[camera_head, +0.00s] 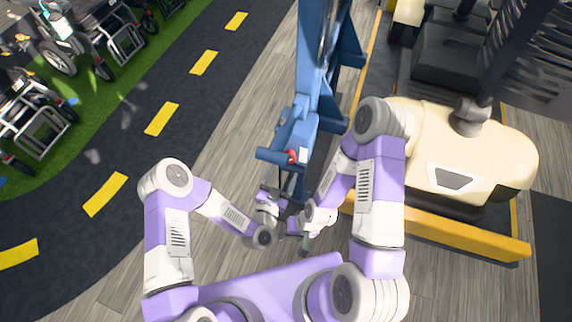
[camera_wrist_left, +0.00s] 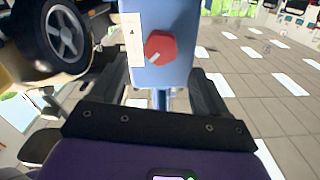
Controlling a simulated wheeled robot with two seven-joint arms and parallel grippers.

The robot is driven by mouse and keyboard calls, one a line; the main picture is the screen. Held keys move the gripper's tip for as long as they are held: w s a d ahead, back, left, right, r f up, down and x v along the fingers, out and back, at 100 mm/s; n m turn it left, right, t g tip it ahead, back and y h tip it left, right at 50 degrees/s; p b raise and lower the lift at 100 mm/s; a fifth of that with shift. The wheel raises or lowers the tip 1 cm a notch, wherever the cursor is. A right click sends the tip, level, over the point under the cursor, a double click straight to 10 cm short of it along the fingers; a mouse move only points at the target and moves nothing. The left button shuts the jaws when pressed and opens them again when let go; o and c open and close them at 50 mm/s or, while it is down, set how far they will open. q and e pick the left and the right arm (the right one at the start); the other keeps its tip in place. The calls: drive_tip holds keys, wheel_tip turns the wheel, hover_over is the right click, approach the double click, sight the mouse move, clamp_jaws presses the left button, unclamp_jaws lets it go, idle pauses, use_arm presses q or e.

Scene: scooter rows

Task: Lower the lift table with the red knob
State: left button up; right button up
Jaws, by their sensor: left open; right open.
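The lift table is a tall blue steel frame (camera_head: 312,75) in the upper middle of the head view. Its red knob (camera_head: 292,156) sits on the near blue end. In the left wrist view the red knob (camera_wrist_left: 160,47) is a faceted dial with a pale mark, on a blue panel beside a white label. My left gripper (camera_head: 284,198) is open and empty, just on the near side of the knob and apart from it. Its dark fingers (camera_wrist_left: 163,92) stand either side of the blue post in the wrist view. My right gripper (camera_head: 304,242) is open, lower down.
A cream and black ride-on vehicle (camera_head: 455,160) with a yellow bar (camera_head: 440,232) stands close on the right. Wheelchairs (camera_head: 35,120) stand on green turf at the left. Wood-look floor (camera_head: 225,130) left of the lift is clear.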

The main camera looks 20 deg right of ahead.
sight(288, 160)
use_arm(q)
drive_tip(key=x, duration=0.4)
drive_tip(key=shift+w+d+b, duration=0.25)
drive_tip(key=shift+w+b, duration=0.1)
drive_tip(key=shift+b, duration=0.05)
drive_tip(key=c, duration=1)
drive_tip(key=shift+c, duration=0.2)
